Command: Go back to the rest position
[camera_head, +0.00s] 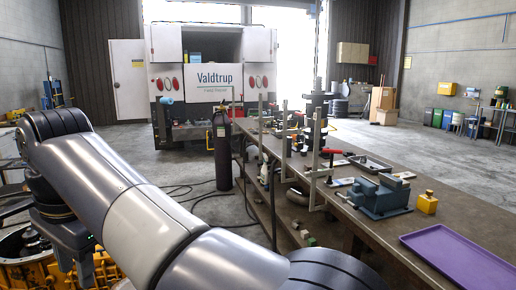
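My arm stretches from the bottom middle to the upper left, with its elbow-like joint at the left edge. From there the dark wrist points down, and my gripper (76,268) is at its lower end, over yellow machinery (22,272) at the lower left. The fingers are small and dark against the machinery, so I cannot tell whether they are open or hold anything. My arm hides part of the machinery and floor.
A long workbench (395,228) on the right carries a blue vise (382,197), a yellow block (427,202), a purple tray (462,257) and clamps. A dark gas cylinder (222,150) stands beside it, with hoses on the floor.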

